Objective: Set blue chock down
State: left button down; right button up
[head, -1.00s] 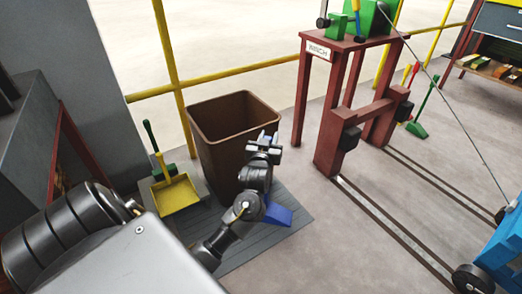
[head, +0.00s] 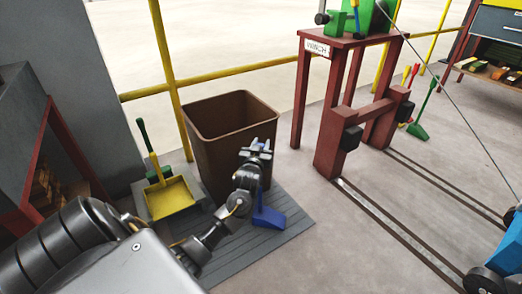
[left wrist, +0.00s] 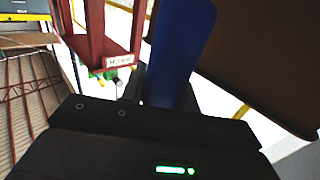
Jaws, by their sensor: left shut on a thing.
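The blue chock (head: 268,217) is a wedge with an upright blue handle. It shows in the head view in front of the brown bin, low over the grey ribbed mat (head: 250,247). I cannot tell whether it touches the mat. My left gripper (head: 257,150) is shut on the chock; my own wrist partly hides the grip. In the left wrist view the chock (left wrist: 180,50) is a broad blue shape rising from the jaws. My right gripper is not in view.
The brown bin (head: 231,115) stands just behind my left gripper. A yellow dustpan (head: 170,197) with a green-handled brush lies left of it. The red winch stand (head: 331,150) and floor rails (head: 400,235) are to the right. Bare floor lies between mat and rails.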

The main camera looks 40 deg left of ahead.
pick_arm(q)
jog(key=shift+f, duration=0.1)
dwell(0.3)
jog(key=c, duration=1.5)
grip_release()
jog(key=shift+f, duration=0.25)
jog(key=o, duration=0.4)
jog(key=shift+o, duration=0.2)
jog(key=shift+r, duration=0.1)
